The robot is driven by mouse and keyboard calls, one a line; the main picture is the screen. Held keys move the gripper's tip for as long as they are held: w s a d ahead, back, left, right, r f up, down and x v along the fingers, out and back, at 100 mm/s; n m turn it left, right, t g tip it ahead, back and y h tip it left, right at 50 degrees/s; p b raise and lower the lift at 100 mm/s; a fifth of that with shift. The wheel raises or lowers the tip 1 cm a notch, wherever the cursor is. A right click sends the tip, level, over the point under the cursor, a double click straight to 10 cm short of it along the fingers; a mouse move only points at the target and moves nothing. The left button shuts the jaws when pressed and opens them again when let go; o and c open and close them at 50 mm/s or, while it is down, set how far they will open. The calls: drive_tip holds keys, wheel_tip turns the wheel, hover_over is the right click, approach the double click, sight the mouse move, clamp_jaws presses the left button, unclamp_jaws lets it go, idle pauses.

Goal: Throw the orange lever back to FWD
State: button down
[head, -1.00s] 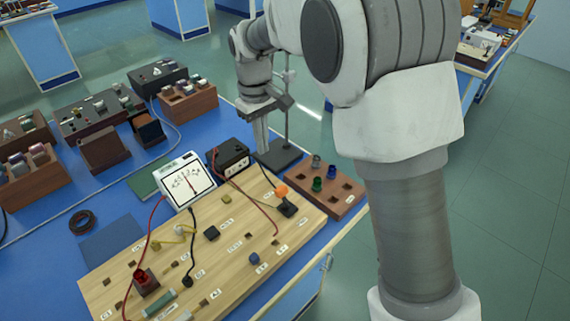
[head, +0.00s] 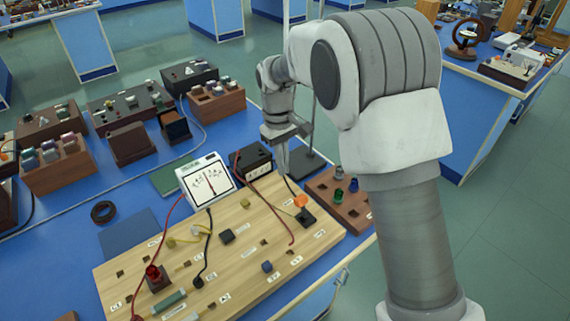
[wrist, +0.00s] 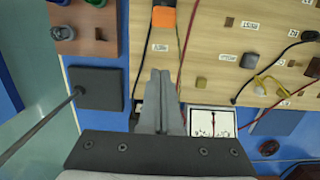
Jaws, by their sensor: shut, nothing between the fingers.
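The orange lever (head: 301,201) stands on a small black base at the right end of the wooden circuit board (head: 240,272). In the wrist view the orange lever (wrist: 163,17) is at the top, just beyond the fingertips. A small label lies beside it on the board, too small to read surely. My gripper (head: 283,172) is shut and empty, pointing down behind the lever, near the black box. In the wrist view my gripper's fingers (wrist: 160,78) are together, with a gap between their tips and the lever.
A white meter (head: 208,180) and a black box (head: 254,159) stand behind the board. A dark stand base (head: 303,164) with a rod is near my gripper. A brown block (head: 352,212) with colored pieces lies right. Red and black wires cross the board.

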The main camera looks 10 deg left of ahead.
sight(303, 207)
drive_tip(key=f, duration=0.6)
drive_tip(key=shift+s+d+f+b, duration=0.1)
drive_tip(key=shift+s+d+b, duration=0.1)
drive_tip(key=shift+s+b, duration=0.1)
drive_tip(key=shift+s+d+f, duration=0.1)
drive_tip(key=shift+d+f, duration=0.1)
drive_tip(key=shift+d, duration=0.05)
drive_tip(key=shift+s+d+r, duration=0.4)
drive_tip(key=shift+s+d, duration=0.15)
drive_tip(key=shift+d, duration=0.05)
drive_tip(key=shift+s+d+r, duration=0.4)
drive_tip(key=shift+s+d, duration=0.1)
drive_tip(key=shift+d, duration=0.05)
